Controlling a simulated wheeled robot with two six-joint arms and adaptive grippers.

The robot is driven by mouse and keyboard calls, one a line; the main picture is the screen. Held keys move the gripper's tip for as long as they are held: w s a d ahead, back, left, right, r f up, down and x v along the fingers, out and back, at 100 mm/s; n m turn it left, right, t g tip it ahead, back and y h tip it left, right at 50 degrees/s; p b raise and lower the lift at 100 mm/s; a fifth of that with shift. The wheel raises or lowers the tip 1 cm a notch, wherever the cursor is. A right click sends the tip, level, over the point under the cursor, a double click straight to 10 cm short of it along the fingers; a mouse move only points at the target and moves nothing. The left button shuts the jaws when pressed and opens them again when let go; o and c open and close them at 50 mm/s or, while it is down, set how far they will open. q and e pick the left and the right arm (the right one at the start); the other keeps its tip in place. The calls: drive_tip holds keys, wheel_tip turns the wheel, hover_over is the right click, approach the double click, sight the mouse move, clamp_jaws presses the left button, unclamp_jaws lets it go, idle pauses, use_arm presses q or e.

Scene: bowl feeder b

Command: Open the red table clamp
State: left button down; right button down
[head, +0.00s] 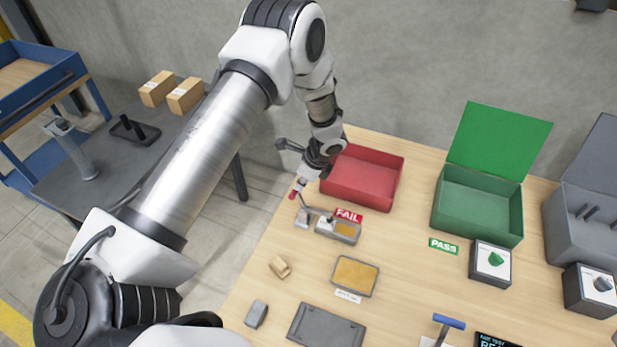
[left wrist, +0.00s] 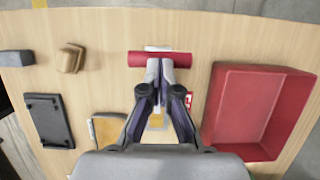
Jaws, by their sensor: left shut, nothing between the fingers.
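The table clamp has a red handle (head: 296,189) and a grey metal base (head: 302,218) at the left edge of the wooden table. Its arm reaches right over a small grey fixture (head: 340,231) with a yellowish part. My left gripper (head: 302,179) is shut and empty, right at the red handle. In the left wrist view the closed fingertips (left wrist: 161,66) lie against or just over the red handle (left wrist: 141,59), which runs crosswise. I cannot tell whether they touch. The fingers hide much of the clamp's body. My right gripper does not show.
A red open box (head: 362,177) stands close beside the gripper, with a FAIL label (head: 348,215) in front. A green lidded box (head: 478,205) is to the right. A tan block (head: 280,266), a yellow-filled tray (head: 355,275) and a dark plate (head: 327,326) lie nearer.

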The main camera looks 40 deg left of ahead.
use_arm(q)
drive_tip(key=shift+s+a+f+h, duration=0.15)
drive_tip(key=shift+a+h, duration=0.3)
drive_tip(key=shift+a, duration=0.1)
drive_tip(key=shift+s+a+f+h, duration=0.1)
drive_tip(key=shift+s+a+h, duration=0.05)
drive_tip(key=shift+a+h, duration=0.35)
drive_tip(key=s+a+f+t+h+b, duration=0.1)
drive_tip(key=a+f+h+b, duration=0.2)
drive_tip(key=a+b, duration=0.2)
drive_tip(key=shift+a+f, duration=0.15)
